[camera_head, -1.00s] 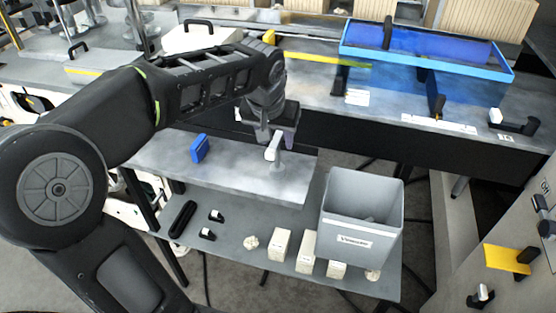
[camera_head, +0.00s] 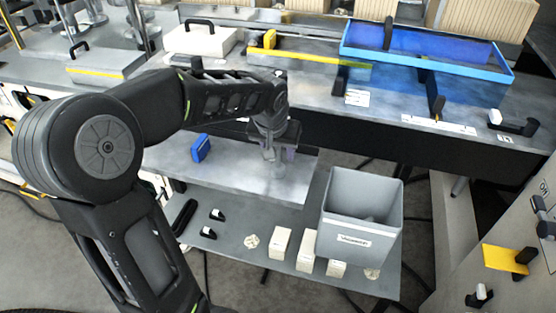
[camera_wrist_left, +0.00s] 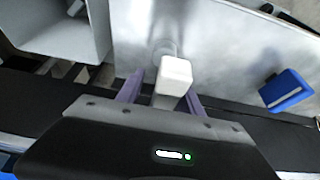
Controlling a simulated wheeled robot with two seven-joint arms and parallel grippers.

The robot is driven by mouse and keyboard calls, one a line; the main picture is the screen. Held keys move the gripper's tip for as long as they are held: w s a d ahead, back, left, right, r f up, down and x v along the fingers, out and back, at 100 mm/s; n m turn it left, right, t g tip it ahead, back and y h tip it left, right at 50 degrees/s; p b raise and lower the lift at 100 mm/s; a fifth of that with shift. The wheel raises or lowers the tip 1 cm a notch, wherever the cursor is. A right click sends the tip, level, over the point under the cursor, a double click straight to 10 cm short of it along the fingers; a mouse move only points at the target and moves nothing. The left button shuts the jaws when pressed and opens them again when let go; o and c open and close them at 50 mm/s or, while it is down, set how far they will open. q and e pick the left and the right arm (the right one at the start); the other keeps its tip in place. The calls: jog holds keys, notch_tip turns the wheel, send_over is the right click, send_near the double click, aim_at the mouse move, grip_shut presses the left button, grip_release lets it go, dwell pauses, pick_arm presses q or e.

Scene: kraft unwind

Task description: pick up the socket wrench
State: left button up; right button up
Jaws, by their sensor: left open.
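A pale upright piece with a white block-like end (camera_wrist_left: 176,76), which I take to be the socket wrench, stands on the grey upper shelf (camera_head: 235,180). In the left wrist view it sits between the two purple-grey fingers of my left gripper (camera_wrist_left: 163,90). The fingers are apart, one on each side of it, and I cannot tell if either touches it. In the head view my left gripper (camera_head: 278,152) points down over the shelf and mostly hides the wrench. My right gripper is not in view.
A blue block (camera_head: 201,147) stands left on the same shelf and also shows in the left wrist view (camera_wrist_left: 286,90). A grey bin (camera_head: 355,236) and several pale blocks (camera_head: 281,243) are on the lower shelf. The dark-fronted workbench (camera_head: 400,148) is behind.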

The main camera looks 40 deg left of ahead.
pick_arm(q)
jog(key=shift+w+f, duration=0.1)
jog(key=shift+f, duration=0.2)
dwell(0.4)
grip_shut()
jog(key=shift+r, duration=0.1)
